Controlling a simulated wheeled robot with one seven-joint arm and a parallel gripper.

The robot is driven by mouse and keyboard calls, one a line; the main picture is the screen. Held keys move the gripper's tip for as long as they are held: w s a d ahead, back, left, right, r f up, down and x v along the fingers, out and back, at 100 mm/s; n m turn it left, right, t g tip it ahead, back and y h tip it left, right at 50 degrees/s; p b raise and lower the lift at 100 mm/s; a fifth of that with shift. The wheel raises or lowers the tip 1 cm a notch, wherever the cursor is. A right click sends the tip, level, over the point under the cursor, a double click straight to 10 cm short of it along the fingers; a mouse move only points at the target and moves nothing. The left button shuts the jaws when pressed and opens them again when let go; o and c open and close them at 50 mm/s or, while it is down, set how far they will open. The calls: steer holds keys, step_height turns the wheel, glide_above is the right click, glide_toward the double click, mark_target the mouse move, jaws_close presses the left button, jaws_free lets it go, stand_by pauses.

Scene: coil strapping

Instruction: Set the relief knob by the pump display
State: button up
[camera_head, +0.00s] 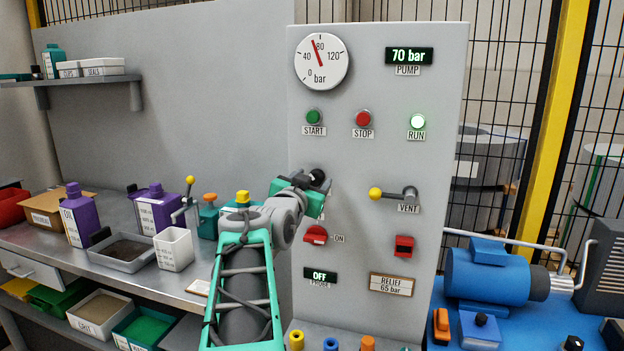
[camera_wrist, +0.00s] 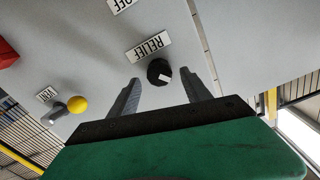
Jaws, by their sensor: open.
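The black relief knob (camera_wrist: 159,72) is in the wrist view, with a white pointer mark on its face and a RELIEF label beside it. My gripper (camera_wrist: 162,86) is open, with one finger on each side of the knob; I cannot tell whether they touch it. In the head view my gripper (camera_head: 313,190) is at the panel and hides most of the knob. The pump display (camera_head: 409,56) reads 70 bar. A plate (camera_head: 391,285) low on the panel reads RELIEF 65 bar. The round gauge (camera_head: 321,61) has its red needle a little short of 80.
The yellow-tipped vent lever (camera_head: 393,194) stands out to the right of my gripper. A red switch (camera_head: 316,235) marked ON sits below it. The bench (camera_head: 194,285) at left holds bottles and trays. A blue pump (camera_head: 487,278) stands right.

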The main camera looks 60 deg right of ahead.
steer(key=shift+d, duration=0.3)
steer(key=shift+c, duration=0.4)
jaws_close()
steer(key=shift+f+n+b, duration=0.2)
steer(key=shift+n+b, duration=0.2)
steer(key=shift+b, duration=0.3)
steer(key=shift+r, duration=0.15)
